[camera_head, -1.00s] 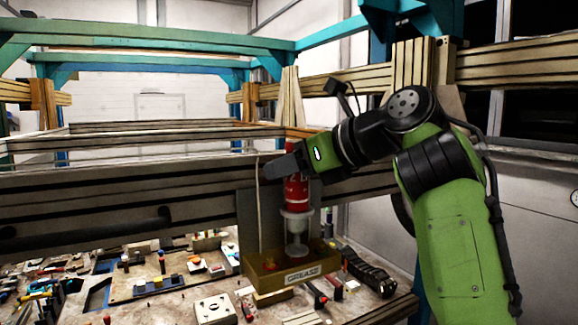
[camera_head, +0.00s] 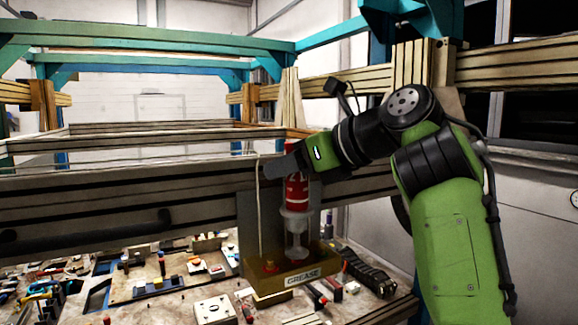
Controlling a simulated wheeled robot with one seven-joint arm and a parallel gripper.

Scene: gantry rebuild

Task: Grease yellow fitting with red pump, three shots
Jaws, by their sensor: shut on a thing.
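The red pump (camera_head: 297,189) is upright, with a red upper body and a clear and whitish lower part. I cannot make out the yellow fitting in this view.
A grey plate (camera_head: 247,222) and a thin pale line stand behind the tray. The workbench below (camera_head: 180,300) is crowded with tools and small parts. A dark chain-like track (camera_head: 370,275) lies to the right.

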